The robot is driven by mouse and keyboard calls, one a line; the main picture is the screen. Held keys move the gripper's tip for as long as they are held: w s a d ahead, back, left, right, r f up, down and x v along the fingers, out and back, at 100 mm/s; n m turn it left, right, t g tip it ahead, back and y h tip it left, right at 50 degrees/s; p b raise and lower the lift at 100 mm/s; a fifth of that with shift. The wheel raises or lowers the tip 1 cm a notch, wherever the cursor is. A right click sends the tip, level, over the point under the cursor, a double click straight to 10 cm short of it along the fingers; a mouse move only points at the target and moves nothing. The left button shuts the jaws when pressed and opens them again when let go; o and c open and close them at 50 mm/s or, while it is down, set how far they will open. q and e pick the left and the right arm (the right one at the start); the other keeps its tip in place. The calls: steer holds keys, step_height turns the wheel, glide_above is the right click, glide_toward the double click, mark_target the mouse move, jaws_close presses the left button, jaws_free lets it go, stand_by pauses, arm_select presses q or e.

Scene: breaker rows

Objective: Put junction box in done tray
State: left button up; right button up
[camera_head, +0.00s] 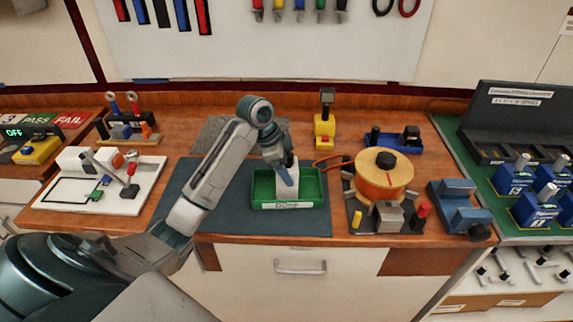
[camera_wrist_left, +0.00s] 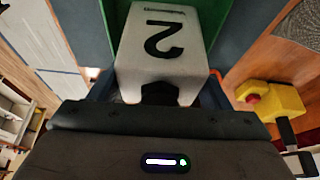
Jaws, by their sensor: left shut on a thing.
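The junction box is a pale grey-white block (camera_head: 287,190), seen in the head view at the green done tray (camera_head: 258,187), which has a "DONE" label on its front. My left gripper (camera_head: 282,172) is shut on the box from above. In the left wrist view the box (camera_wrist_left: 167,50) shows a black "2" on its face, with part of the green tray (camera_wrist_left: 75,18) beyond it. Whether the box touches the tray floor is hard to tell. My right gripper is not in view.
The tray stands on a dark mat (camera_head: 230,225). Right of it are an orange reel (camera_head: 384,178) and a blue clamp (camera_head: 456,205). A yellow device (camera_head: 324,130) stands behind. A white board with parts (camera_head: 90,180) lies left. The mat's left part is clear beneath my arm.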

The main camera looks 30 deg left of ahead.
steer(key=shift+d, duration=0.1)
arm_select(q)
steer(key=o, duration=1.1)
steer(key=shift+f, duration=0.1)
steer(key=o, duration=0.3)
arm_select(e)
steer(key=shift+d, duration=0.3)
